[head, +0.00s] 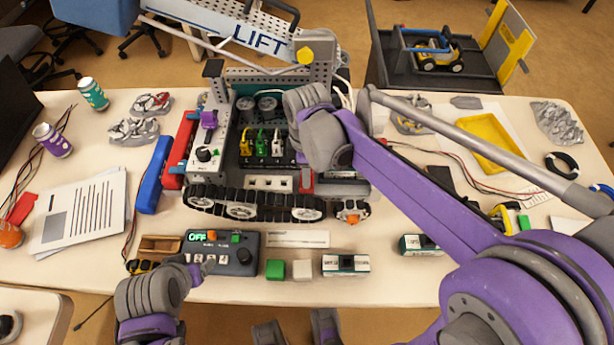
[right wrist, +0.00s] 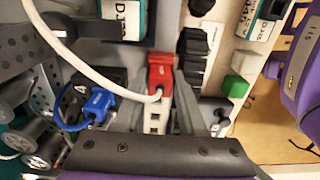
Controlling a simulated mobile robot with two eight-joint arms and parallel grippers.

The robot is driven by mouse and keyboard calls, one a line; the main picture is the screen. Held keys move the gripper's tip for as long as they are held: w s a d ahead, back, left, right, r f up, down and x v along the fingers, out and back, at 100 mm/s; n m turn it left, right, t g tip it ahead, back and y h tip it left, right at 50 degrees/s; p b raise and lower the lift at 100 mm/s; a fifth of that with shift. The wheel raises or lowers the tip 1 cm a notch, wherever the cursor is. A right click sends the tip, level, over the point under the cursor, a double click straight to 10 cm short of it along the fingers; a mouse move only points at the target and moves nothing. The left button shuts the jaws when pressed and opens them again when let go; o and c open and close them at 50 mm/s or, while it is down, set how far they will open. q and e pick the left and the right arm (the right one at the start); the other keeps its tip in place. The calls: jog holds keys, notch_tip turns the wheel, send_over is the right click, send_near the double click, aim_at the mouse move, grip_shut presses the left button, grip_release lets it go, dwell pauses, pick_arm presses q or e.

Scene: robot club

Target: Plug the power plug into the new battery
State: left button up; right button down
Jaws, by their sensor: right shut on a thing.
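A red plug (right wrist: 161,72) with a white cable sits between the fingers of my right gripper (right wrist: 160,95), which is shut on it. In the head view my right gripper (head: 318,165) is over the front right of the tracked rover, its fingers mostly hidden by my own wrist. In the right wrist view a teal battery (right wrist: 132,12) with a white label lies just beyond the plug; I cannot tell whether they touch. Another labelled teal battery (head: 346,264) lies on the table in front. My left gripper (head: 197,268) is by the switch panel; its finger opening is unclear.
The tracked rover (head: 255,203) fills the middle of the table. A blue plug (right wrist: 98,103) is beside the red one. The switch panel (head: 243,256) shows OFF. Green (head: 275,269) and white (head: 302,269) cubes stand in front. A yellow tray (head: 490,140) lies at right.

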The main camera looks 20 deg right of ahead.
jog(key=shift+r+p, duration=0.9)
jog(key=shift+r, duration=0.55)
jog(key=c, duration=1.2)
grip_release()
grip_shut()
